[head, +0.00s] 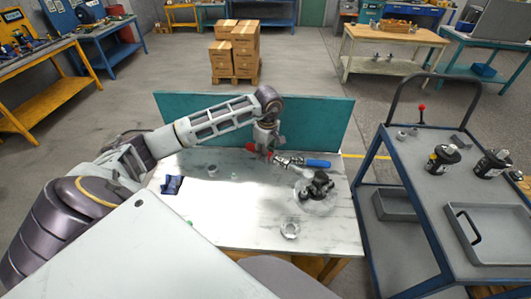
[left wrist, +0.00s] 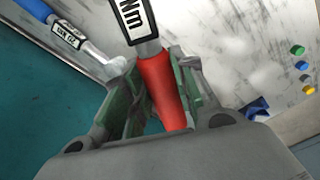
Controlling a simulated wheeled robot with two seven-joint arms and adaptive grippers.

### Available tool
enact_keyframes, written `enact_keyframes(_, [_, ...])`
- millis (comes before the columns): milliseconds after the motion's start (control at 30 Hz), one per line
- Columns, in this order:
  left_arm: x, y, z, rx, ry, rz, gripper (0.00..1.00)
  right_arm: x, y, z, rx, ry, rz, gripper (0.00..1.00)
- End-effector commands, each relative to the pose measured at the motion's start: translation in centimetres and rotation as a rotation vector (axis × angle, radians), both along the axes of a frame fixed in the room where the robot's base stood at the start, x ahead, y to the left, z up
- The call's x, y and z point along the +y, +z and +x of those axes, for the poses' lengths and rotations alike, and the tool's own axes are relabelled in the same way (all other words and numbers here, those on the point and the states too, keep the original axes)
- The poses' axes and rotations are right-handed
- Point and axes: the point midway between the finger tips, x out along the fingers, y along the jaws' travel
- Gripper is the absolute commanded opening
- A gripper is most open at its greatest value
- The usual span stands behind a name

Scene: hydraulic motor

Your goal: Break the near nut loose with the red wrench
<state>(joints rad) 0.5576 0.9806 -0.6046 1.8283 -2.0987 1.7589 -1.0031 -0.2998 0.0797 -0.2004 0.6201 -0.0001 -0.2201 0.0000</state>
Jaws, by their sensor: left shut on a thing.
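My left gripper (head: 266,150) is at the back of the grey table, with its fingers around the red handle of the red wrench (head: 252,147). In the left wrist view my left gripper (left wrist: 155,95) is shut on this red handle (left wrist: 165,90). The wrench has a metal shank with a white label reading "Nm" (left wrist: 137,15). The dark hydraulic motor (head: 318,186) stands on a round base right of the gripper, apart from it. I cannot pick out the near nut on it. My right gripper is not in view.
A blue-handled wrench (head: 317,163) lies close to the red one; it also shows in the left wrist view (left wrist: 68,36). A teal panel (head: 330,120) backs the table. A metal ring (head: 289,230) and a dark blue item (head: 172,184) lie there. A cart (head: 430,190) stands right.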

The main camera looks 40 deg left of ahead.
Motion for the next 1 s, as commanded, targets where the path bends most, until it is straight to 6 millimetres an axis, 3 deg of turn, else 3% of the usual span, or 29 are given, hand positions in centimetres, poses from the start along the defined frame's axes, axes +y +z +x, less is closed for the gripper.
enact_keyframes(367, [0.0,-0.7,0.0,-0.002,0.0,-0.001,0.0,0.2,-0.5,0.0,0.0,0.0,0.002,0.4])
enact_keyframes(1000, [0.0,-4.8,0.0,-0.001,0.0,-0.001,0.0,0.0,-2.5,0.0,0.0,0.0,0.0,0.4])
